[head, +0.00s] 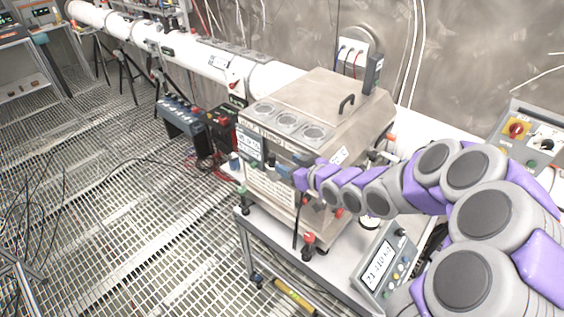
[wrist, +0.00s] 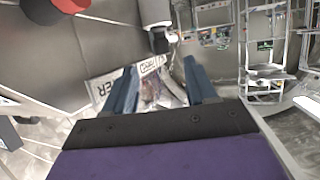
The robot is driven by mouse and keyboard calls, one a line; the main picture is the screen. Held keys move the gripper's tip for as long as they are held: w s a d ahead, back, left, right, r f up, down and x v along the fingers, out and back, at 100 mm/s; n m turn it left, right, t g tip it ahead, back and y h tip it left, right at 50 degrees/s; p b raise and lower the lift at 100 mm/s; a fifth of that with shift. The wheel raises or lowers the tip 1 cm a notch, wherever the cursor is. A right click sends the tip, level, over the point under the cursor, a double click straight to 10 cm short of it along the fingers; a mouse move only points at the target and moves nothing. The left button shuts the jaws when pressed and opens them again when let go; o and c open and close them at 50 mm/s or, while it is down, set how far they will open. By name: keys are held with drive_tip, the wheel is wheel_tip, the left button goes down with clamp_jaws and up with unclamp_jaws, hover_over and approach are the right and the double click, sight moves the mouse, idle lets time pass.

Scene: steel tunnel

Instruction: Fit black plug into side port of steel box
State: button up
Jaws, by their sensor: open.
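The steel box (head: 335,95) stands on a cart in the middle of the head view, with a handled lid and round dials on its sloped face. My gripper (head: 300,178) is at its lower front edge; my arm hides part of the near right side. In the wrist view my gripper (wrist: 160,68) is open, its two blue-grey fingers apart with nothing clearly held between them. A white cylinder with a black end (wrist: 158,40) shows just beyond the fingertips; I cannot tell whether it is the black plug. No side port can be made out for certain.
A red-topped black connector (head: 307,246) stands on the cart top (head: 262,228). A display unit (head: 382,262) sits at the cart's front right. A control box (head: 528,135) is at the right. A white pipe (head: 200,55) runs behind. The grated floor at left is mostly open.

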drive_tip(key=shift+s+d+r, duration=0.15)
drive_tip(key=shift+s+d, duration=0.2)
drive_tip(key=shift+s, duration=0.05)
drive_tip(key=s+d+m+g+h, duration=0.2)
drive_tip(key=s+d+g+h, duration=0.15)
drive_tip(key=s+d, duration=0.5)
drive_tip(key=s+d+m+g+h, duration=0.25)
drive_tip(key=s+d+h, duration=0.25)
drive_tip(key=s, duration=0.6)
drive_tip(key=s+r+m+g, duration=0.1)
drive_tip(key=s+r+g, duration=0.1)
drive_tip(key=s, duration=0.9)
drive_tip(key=s+r+m+g, duration=0.2)
drive_tip(key=s+g, duration=0.2)
drive_tip(key=s, duration=0.7)
drive_tip(key=shift+a, duration=0.4)
drive_tip(key=shift+f+m, duration=0.1)
drive_tip(key=shift+m, duration=0.15)
